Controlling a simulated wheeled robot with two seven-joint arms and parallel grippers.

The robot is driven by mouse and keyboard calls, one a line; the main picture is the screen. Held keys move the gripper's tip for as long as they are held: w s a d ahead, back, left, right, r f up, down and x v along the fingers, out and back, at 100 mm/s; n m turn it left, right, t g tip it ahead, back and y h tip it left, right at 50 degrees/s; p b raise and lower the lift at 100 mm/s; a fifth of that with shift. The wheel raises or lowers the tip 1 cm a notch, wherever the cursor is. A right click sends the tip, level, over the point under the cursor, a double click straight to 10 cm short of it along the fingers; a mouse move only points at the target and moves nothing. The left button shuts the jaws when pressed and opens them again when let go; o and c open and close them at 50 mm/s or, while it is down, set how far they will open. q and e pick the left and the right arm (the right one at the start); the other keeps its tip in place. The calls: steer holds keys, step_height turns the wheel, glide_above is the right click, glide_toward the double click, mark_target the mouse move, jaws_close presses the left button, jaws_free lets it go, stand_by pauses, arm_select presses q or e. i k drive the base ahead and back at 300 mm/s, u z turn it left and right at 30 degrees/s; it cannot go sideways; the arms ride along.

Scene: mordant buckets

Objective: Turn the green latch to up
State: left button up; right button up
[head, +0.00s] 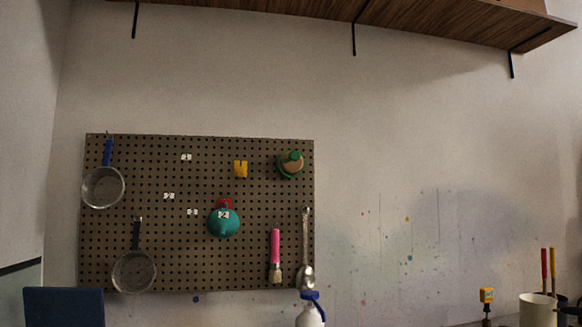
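No green latch can be made out in the head view. The only green things I see hang on the brown pegboard (150,225). One is a small round green and tan item (291,165) at its upper right, whose kind I cannot tell. The other is a teal funnel-like item (223,222) near the middle, in front of a red piece. Neither of my grippers is in view.
Two strainers (103,188) (134,272), a pink-handled brush (276,250) and a ladle hang on the pegboard. A white, blue-topped bottle (310,314) stands below. A wooden shelf (420,17) runs overhead. A cream pot (538,310) stands lower right.

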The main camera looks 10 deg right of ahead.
mark_target(295, 155)
steer(key=u, duration=1.2)
steer(key=i, duration=0.6)
steer(key=z, duration=0.95)
